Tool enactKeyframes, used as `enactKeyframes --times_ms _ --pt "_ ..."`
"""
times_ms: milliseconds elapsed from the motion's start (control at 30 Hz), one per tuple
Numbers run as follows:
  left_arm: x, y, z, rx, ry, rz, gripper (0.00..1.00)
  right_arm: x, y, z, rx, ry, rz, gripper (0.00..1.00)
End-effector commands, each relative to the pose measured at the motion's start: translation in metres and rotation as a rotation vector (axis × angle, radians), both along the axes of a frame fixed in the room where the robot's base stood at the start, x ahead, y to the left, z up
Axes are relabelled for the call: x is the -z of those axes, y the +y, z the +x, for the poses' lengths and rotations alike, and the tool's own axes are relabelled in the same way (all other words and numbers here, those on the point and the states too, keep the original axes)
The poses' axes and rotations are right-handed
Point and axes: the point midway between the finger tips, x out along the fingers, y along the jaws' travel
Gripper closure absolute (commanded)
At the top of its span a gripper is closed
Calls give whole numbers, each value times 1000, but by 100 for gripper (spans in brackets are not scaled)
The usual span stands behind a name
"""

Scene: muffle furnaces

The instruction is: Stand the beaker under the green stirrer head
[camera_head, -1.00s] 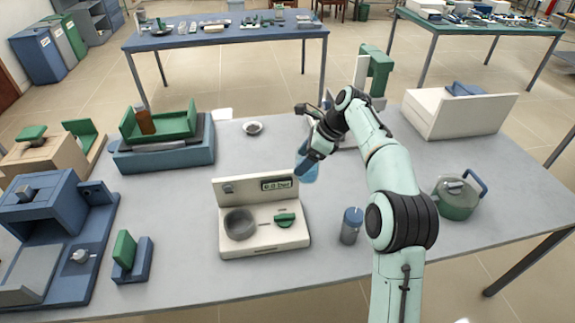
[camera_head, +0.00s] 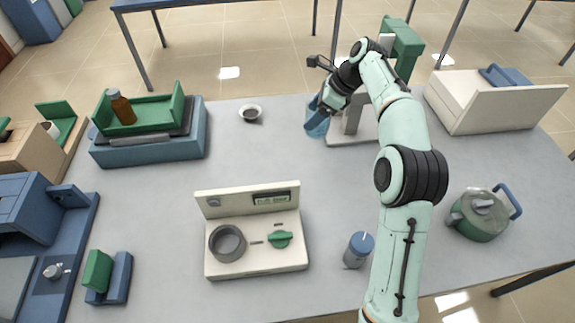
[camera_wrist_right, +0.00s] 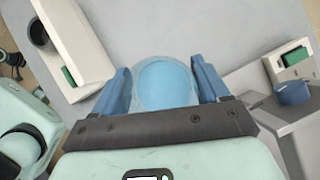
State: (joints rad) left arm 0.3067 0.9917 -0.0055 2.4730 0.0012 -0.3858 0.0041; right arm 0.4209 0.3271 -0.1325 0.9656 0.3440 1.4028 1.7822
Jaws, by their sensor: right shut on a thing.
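My right gripper (camera_head: 324,103) is shut on a clear bluish beaker (camera_head: 316,124), at the back of the grey table beside the stirrer stand. In the right wrist view the beaker (camera_wrist_right: 166,84) sits between the two blue fingers, seen from above. The green stirrer head (camera_head: 403,45) stands behind my right arm, on an upright above a pale base (camera_head: 338,138). The beaker is left of this head, not under it. My arm hides part of the stand. I cannot tell whether the beaker touches the table. My left gripper is not in view.
A cream device (camera_head: 256,262) with a grey ring and green knob stands in front. A small blue-lidded container (camera_head: 358,250) and a green kettle (camera_head: 482,216) are near my arm.

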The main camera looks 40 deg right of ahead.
Motion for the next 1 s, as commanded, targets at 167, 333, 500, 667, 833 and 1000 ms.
enactKeyframes --times_ms 167,333,500,667,833,1000 --pt "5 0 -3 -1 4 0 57 11 0 -1 -1 1 1 65" --pt "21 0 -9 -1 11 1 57 54 0 -1 1 5 2 65" --pt "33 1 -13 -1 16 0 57 100 1 -1 1 4 3 65" --pt "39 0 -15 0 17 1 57 130 0 -1 1 1 1 65" --pt "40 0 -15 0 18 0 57 144 1 0 1 -1 0 65" --pt "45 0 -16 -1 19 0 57 169 1 -1 1 2 2 65"
